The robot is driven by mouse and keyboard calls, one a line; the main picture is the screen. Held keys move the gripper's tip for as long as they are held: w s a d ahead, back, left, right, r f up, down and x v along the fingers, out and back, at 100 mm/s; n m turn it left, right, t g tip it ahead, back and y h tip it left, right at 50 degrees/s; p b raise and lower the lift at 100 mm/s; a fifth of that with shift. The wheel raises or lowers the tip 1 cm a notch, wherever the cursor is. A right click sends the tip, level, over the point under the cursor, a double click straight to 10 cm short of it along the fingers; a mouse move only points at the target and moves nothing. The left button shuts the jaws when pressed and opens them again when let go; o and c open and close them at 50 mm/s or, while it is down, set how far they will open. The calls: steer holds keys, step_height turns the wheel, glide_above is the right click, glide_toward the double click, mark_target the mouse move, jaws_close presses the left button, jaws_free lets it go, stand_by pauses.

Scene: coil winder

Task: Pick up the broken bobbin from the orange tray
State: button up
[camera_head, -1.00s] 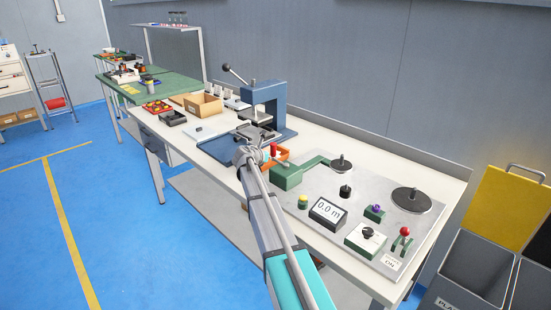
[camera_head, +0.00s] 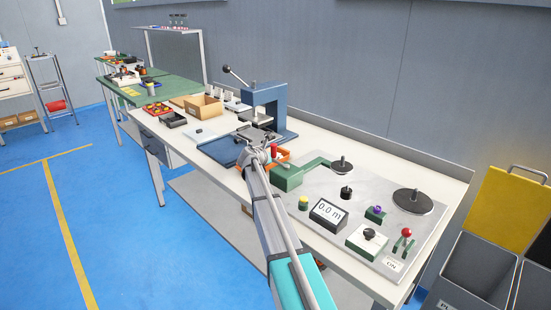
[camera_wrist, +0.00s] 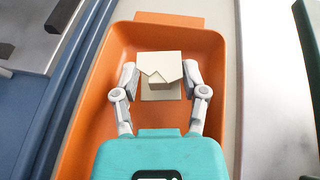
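The orange tray (camera_wrist: 151,37) fills the middle of the wrist view. In the head view the orange tray (camera_head: 285,155) is partly hidden behind my gripper (camera_head: 262,153). The broken bobbin (camera_wrist: 160,65) is a cream piece with a square flange, a notched edge and a second flange below. It lies in the tray toward its far end. My gripper (camera_wrist: 160,78) points down into the tray, its fingers spread on either side of the bobbin. The fingers look open; whether either one touches the bobbin is hard to tell. The head view does not show the bobbin.
A blue lever press (camera_head: 265,100) stands just behind the tray. The green winder arm (camera_head: 290,177) and its grey plate lie close on the right. A cardboard box (camera_head: 204,107) and small trays sit farther left on the bench.

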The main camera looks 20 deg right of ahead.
steer(key=shift+c, duration=0.6)
steer(key=shift+r, duration=0.15)
step_height(320, 180, up, 10)
steer(key=p, duration=1)
stand_by(0.5)
